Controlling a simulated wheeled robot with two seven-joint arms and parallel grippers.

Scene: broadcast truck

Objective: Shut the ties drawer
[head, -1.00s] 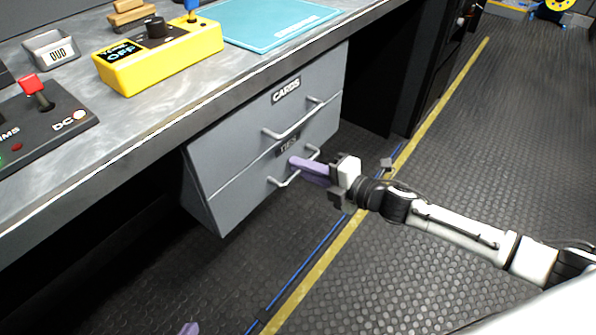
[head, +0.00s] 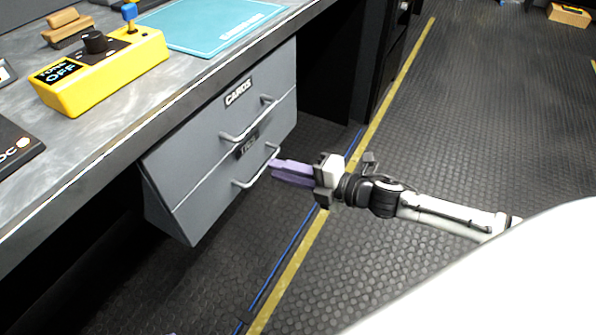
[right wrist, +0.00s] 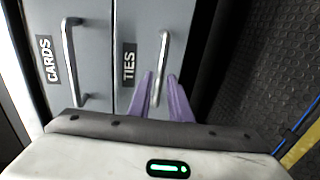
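The grey ties drawer (head: 218,192) is the lower of two drawers under the counter; its front looks about flush with the cards drawer (head: 205,138) above. Its bar handle (head: 250,172) also shows in the right wrist view (right wrist: 163,50). My right gripper (head: 274,170) is just in front of the handle's right end in the head view. In the right wrist view its purple fingers (right wrist: 160,76) are apart, with the handle in line with the gap and nothing gripped. I cannot tell whether they touch it. Only a purple sliver of my left gripper (head: 172,333) shows at the bottom edge.
The counter above holds a yellow control box (head: 100,72) and a teal mat (head: 210,24). Dark legs or cabinets stand beyond the drawers.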

